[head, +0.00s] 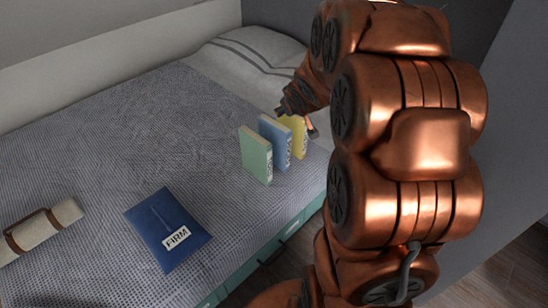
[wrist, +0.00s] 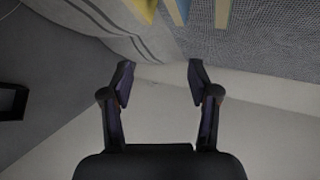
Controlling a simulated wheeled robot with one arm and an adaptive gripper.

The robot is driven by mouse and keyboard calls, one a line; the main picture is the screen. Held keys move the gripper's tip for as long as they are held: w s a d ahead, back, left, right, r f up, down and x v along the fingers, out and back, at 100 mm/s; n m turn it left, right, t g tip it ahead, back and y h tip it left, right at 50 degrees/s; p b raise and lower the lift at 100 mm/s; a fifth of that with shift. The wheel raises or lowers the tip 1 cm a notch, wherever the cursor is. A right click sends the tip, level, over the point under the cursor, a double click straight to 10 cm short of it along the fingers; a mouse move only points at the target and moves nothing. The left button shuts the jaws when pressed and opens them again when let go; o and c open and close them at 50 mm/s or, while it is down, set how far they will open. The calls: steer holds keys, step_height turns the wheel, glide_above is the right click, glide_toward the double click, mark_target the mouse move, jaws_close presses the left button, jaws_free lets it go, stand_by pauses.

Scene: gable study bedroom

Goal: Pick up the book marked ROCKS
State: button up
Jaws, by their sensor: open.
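Three thin books stand upright in a row on the bed: a green one (head: 256,155), a blue one (head: 274,143) and a yellow one (head: 299,138). Their spines carry lettering too small to read surely, so I cannot tell which is marked ROCKS. My gripper is at the yellow end of the row in the head view, partly hidden by my arm and overlapping the yellow book's top. In the wrist view my gripper (wrist: 160,82) is open, with nothing between its fingers. The yellow book (wrist: 146,9), blue book (wrist: 181,9) and green book (wrist: 222,13) show only at the top edge.
A blue pouch marked FIRM (head: 165,225) and a rolled beige bundle with brown straps (head: 40,229) lie on the grey bedspread (head: 110,150). A striped pillow (head: 255,50) lies behind the books. The bed's teal side (head: 290,232) runs along the front.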

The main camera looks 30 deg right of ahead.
mark_target(289, 137)
steer(key=w+d+f+t+y+b, duration=0.1)
steer(key=w+f+t+b, duration=0.1)
steer(key=f+b, duration=0.2)
steer(key=w+d+f+n+t+y+b, duration=0.1)
steer(key=w+d+f+t+y+b, duration=0.1)
steer(key=f+b, duration=0.2)
steer(key=w+d+f+n+t+y+b, duration=0.1)
steer(key=w+d+f+t+b, duration=0.1)
steer(key=f, duration=0.6)
steer(key=shift+w+d+b, duration=0.2)
steer(key=shift+w+b, duration=0.35)
steer(key=shift+b, duration=0.8)
steer(key=f+t+y+b, duration=0.1)
steer(key=b, duration=0.1)
steer(key=s+f+t+y+b, duration=0.1)
steer(key=f, duration=0.1)
steer(key=shift+s+f+y+b, duration=0.1)
steer(key=shift+f+y+b, duration=0.1)
steer(key=shift+y+b, duration=0.15)
steer(key=shift+s+f+n+t+y+b, duration=0.35)
steer(key=shift+t+y+b, duration=0.1)
steer(key=shift+b, duration=0.1)
steer(key=shift+b+x, duration=0.4)
steer(key=shift+x, duration=0.85)
steer(key=shift+b+x, duration=1.35)
steer(key=shift+x, duration=1.25)
steer(key=shift+d+r, duration=0.1)
steer(key=shift+d, duration=0.15)
jaws_close()
